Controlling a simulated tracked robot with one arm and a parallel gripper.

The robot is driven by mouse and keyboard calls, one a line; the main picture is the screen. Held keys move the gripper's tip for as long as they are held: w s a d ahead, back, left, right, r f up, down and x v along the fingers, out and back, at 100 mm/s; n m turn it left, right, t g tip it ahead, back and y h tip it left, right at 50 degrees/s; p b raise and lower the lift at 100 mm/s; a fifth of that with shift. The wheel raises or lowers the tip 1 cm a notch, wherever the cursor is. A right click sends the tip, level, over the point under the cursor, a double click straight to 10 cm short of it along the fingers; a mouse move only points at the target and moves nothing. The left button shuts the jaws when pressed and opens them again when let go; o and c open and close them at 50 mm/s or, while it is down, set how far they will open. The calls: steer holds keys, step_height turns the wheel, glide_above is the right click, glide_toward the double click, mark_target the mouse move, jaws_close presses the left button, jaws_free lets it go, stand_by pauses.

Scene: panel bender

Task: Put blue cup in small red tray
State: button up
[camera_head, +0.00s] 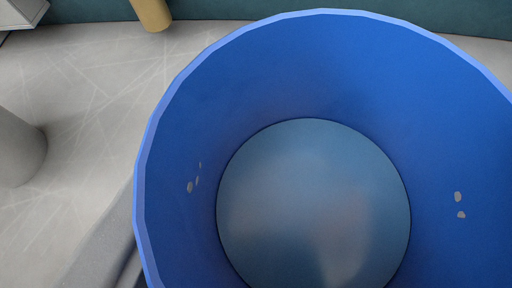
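The blue cup (290,80) fills most of the view, very close to the camera. I look down through its open top to a round, darker bottom, and the cup looks empty. A grey finger of my gripper (105,245) lies along the outside of the cup's left wall. The other finger is hidden behind the cup. Small grey specks show on the inner wall at left and right, about opposite each other, which fits the fingers being shut on the cup. The small red tray is not in view.
A grey, scratched surface (75,95) lies below, with free room at left. A tan cylinder (152,12) stands at the top. A grey rounded post (15,150) is at the left edge. A pale object (20,12) sits in the top left corner. A dark teal wall (220,9) runs along the back.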

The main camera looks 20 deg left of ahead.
mark_target(353, 42)
steer(key=shift+r+p, duration=0.5)
steer(key=shift+p, duration=0.5)
steer(key=r+p, duration=0.1)
steer(key=p, duration=0.2)
steer(key=shift+w+d+p, duration=0.15)
steer(key=shift+w+p, duration=0.25)
steer(key=w+r+p, duration=0.1)
steer(key=p, duration=1)
steer(key=shift+r, duration=0.35)
steer(key=shift+p, duration=1.1)
steer(key=shift+s+p, duration=0.1)
steer(key=shift+p, duration=0.2)
